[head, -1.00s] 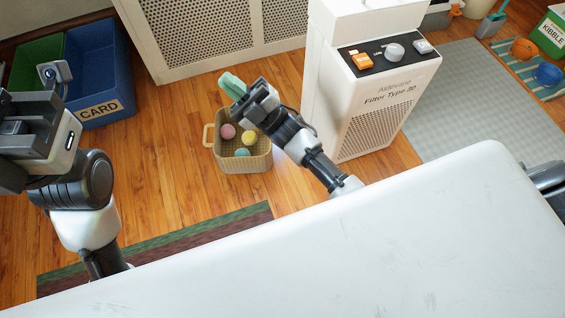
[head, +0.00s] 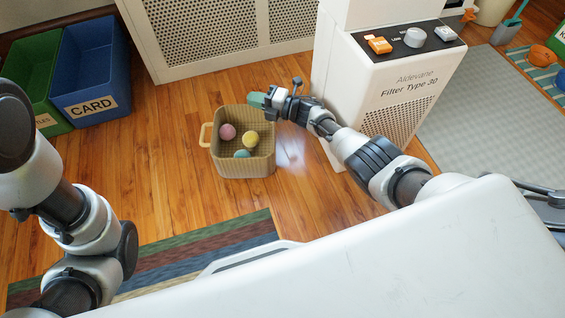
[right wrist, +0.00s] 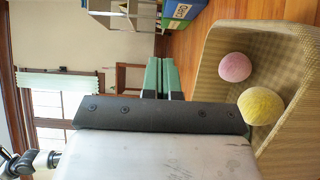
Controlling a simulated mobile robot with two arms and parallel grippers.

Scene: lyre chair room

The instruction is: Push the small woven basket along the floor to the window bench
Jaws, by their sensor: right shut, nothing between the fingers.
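The small woven basket (head: 243,166) is tan, stands upright on the wood floor and has a loop handle on its left side. Pink, yellow and blue-green balls lie inside. My right gripper (head: 257,99) is shut and empty, its green fingertips at the basket's far right rim; I cannot tell whether they touch it. In the right wrist view the shut green fingers (right wrist: 160,78) lie beside the basket (right wrist: 217,75), with the pink and yellow balls in sight. My left arm shows at the left, but its gripper is out of view. I cannot surely identify the window bench.
A white filter unit (head: 405,85) stands close to the right of my right gripper. A white cabinet with perforated panels (head: 160,48) is behind the basket. Blue (head: 90,72) and green (head: 40,75) bins stand at the left. A striped rug (head: 190,255) lies in front; floor left of the basket is clear.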

